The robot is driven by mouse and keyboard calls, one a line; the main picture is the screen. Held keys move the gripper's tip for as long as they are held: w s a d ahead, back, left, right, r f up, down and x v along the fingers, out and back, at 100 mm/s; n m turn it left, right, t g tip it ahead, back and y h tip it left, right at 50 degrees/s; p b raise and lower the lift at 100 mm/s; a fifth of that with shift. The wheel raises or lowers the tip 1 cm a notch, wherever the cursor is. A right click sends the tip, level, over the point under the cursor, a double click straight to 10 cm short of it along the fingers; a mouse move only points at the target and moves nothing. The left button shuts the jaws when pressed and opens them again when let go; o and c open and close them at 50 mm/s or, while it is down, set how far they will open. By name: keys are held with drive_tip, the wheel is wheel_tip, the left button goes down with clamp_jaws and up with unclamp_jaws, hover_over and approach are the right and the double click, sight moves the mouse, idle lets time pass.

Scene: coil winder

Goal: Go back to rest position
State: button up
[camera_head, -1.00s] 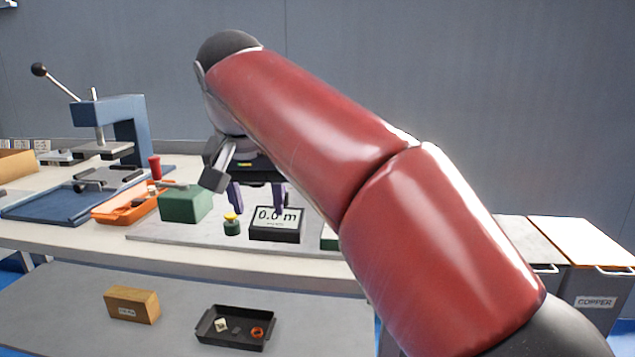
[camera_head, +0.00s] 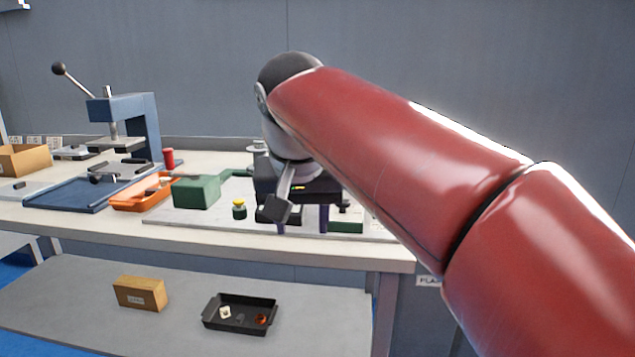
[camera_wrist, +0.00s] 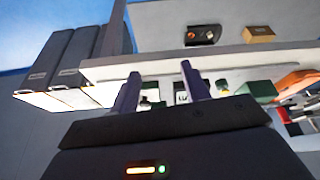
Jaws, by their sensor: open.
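My gripper (camera_head: 302,222) hangs in front of and over the winder base plate on the bench, its dark fingers apart with nothing between them. In the wrist view my gripper (camera_wrist: 160,74) also shows two spread, empty fingers. The green winder housing (camera_head: 196,192) stands to the left of my gripper, with a small yellow-topped green button (camera_head: 239,210) between them. The small display (camera_wrist: 182,97) shows between the fingers in the wrist view; in the head view my gripper hides it.
The workbench (camera_head: 390,256) carries a blue press (camera_head: 135,120), an orange tray (camera_head: 130,203) and a red spool (camera_head: 168,158). Grey bins (camera_wrist: 72,58) stand left in the wrist view.

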drive_tip(key=s+d+f+t, duration=0.1)
drive_tip(key=s+d+f, duration=1.5)
drive_tip(key=f, duration=0.4)
drive_tip(key=shift+s+d+f, duration=0.4)
drive_tip(key=shift+d, duration=0.45)
